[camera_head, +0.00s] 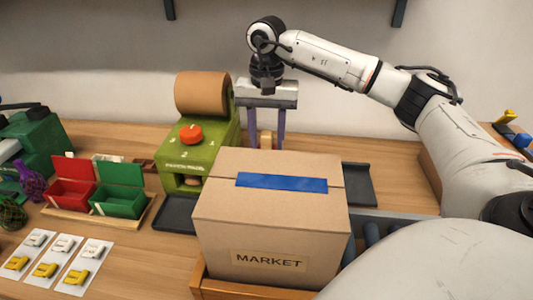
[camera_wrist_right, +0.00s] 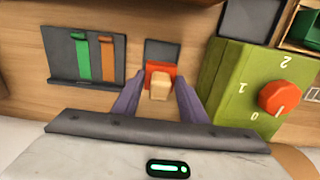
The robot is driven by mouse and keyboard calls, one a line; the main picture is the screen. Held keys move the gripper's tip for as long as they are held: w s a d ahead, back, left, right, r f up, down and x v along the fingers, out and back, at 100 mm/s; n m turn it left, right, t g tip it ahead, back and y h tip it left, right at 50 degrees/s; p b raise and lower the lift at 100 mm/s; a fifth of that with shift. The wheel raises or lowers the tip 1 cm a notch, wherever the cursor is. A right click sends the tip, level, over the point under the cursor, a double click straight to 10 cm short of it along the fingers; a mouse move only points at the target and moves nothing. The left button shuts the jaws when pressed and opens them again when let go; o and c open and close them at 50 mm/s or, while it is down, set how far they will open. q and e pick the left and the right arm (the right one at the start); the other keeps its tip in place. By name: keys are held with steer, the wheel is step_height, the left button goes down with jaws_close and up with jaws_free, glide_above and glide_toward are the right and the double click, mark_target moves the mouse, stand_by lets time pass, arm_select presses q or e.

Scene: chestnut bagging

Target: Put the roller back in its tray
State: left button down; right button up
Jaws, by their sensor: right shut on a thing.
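My right gripper (camera_head: 266,142) reaches down behind the market box, beside the green machine. In the right wrist view its two purple fingers (camera_wrist_right: 160,98) are shut on a small block-like thing with a pale wooden top (camera_wrist_right: 159,88) and an orange-red body, which I take for the roller. Its pale part also shows between the fingers in the head view. A small dark grey tray (camera_wrist_right: 162,48) lies just beyond it in the wrist view. I cannot tell whether the roller touches the tray or the table. My left gripper is not in view.
The closed market box (camera_head: 270,221) with blue tape stands in front. The green machine (camera_wrist_right: 225,80) with a red knob is close beside the gripper. A dark tray (camera_wrist_right: 62,72) holds green and orange strips. Red (camera_head: 74,190) and green (camera_head: 118,199) bins stand left.

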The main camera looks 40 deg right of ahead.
step_height(320, 180, down, 8)
steer(key=shift+f, duration=0.1)
stand_by(0.4)
